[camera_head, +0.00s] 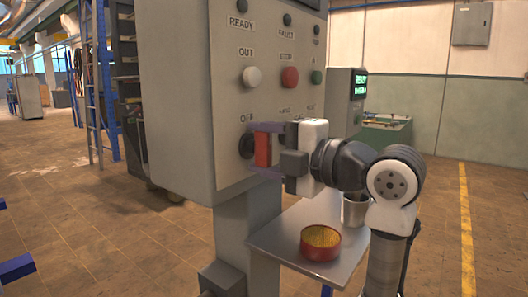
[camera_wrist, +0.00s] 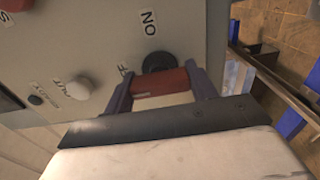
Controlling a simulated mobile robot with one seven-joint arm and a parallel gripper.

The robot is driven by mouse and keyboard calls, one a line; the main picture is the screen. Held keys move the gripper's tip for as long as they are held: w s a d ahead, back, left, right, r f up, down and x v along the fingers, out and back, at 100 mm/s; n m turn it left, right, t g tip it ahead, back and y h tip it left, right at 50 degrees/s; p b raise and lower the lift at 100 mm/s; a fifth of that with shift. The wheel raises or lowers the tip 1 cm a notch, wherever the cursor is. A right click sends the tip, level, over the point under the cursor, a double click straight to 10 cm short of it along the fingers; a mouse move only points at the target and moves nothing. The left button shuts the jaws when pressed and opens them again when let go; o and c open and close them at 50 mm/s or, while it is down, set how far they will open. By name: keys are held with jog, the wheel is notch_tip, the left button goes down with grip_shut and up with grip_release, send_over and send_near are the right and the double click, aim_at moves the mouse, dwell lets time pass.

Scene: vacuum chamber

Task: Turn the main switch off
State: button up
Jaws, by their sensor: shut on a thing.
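The main switch is a round black base (camera_head: 246,145) with a red handle (camera_head: 263,150), low on the grey control panel. The red handle (camera_wrist: 160,86) also shows in the wrist view, in front of the black base (camera_wrist: 158,62). In the head view the handle stands upright, below the OFF label (camera_head: 247,118). An ON label (camera_wrist: 148,21) sits at another side of the base. My gripper (camera_head: 258,150) is shut on the handle, with one finger above and one below. In the wrist view its fingers (camera_wrist: 160,80) are at the handle's two ends.
Below, a shelf (camera_head: 275,245) holds a red round container (camera_head: 320,243) and a metal cup (camera_head: 355,209).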

dwell(0.3)
jog(key=o, duration=1)
jog(key=v, duration=1.4)
